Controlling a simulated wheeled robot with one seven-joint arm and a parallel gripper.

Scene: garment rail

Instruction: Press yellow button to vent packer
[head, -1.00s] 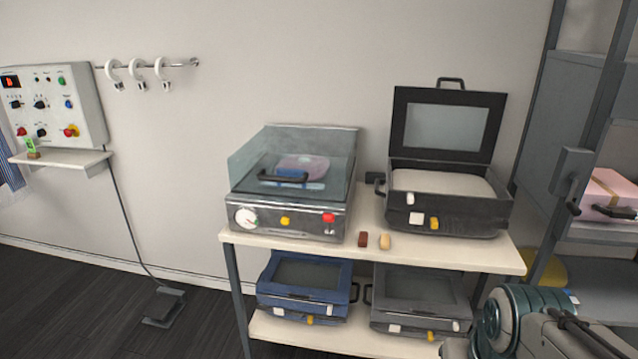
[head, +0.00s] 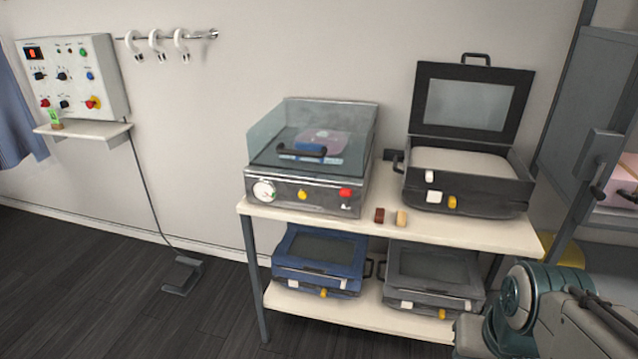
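The vacuum packer (head: 312,160) stands on the left of the table's top shelf, its clear lid down. Through the lid I see a pink and blue item (head: 318,146) inside. The yellow button (head: 302,194) is on the packer's front panel, between a white dial gauge (head: 264,190) on the left and a red button (head: 345,193) on the right. Part of my arm shows at the lower right, well to the right of the packer. My gripper is not in the picture.
An open black case (head: 465,180) stands right of the packer. Two small blocks (head: 390,217) lie between them near the table edge. Blue (head: 318,260) and grey (head: 432,277) cases sit on the lower shelf. A wall control panel (head: 70,75) hangs at left. Floor at left is mostly clear.

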